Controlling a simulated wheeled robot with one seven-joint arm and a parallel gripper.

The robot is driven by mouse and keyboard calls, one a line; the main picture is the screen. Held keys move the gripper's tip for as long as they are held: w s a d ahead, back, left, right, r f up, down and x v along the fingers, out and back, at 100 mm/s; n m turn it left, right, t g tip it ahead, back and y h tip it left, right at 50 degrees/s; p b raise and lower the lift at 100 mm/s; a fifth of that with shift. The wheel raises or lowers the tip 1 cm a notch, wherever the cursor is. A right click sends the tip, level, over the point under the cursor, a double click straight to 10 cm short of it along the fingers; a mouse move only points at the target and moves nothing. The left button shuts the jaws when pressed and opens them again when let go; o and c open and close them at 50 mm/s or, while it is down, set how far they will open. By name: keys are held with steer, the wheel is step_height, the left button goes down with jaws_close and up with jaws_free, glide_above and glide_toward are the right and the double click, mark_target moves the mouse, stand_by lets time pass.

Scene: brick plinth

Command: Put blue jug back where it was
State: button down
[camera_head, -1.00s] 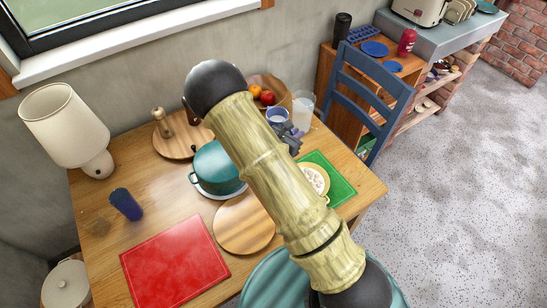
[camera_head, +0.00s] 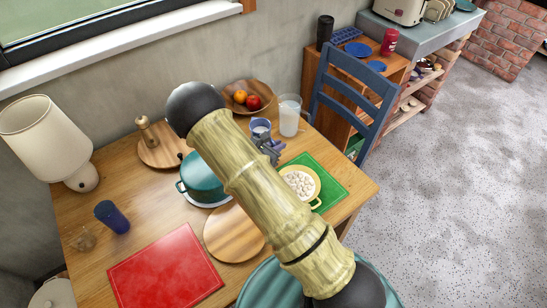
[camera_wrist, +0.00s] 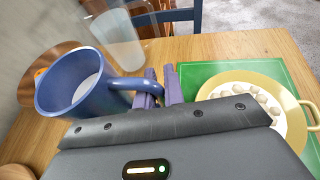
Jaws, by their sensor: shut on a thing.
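The blue jug (camera_head: 260,127) is near the back of the wooden table, between the fruit bowl and a tall glass. In the wrist view the jug (camera_wrist: 62,92) is at the left, tilted in the picture, with a pale inside and its handle toward my fingers. My gripper (camera_wrist: 160,88) is shut on the handle. In the head view my gripper (camera_head: 270,150) is partly hidden behind my arm. I cannot tell whether the jug's base touches the table.
The tall glass (camera_head: 289,116) stands close to the jug. The fruit bowl (camera_head: 231,103), teal pot (camera_head: 203,182) and yellow bowl on a green mat (camera_head: 334,186) surround it. A dark blue tumbler (camera_head: 112,217) and red mat (camera_head: 165,268) are at left.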

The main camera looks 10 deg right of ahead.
steer(key=shift+f, duration=1.3)
steer(key=shift+f, duration=0.1)
steer(key=shift+w+f+p, duration=0.1)
steer(key=shift+f+p, duration=0.25)
steer(key=shift+f, duration=1.65)
steer(key=shift+s+f, duration=0.1)
steer(key=shift+s, duration=0.1)
steer(key=c, duration=1.5)
jaws_free()
steer(key=shift+w, duration=0.1)
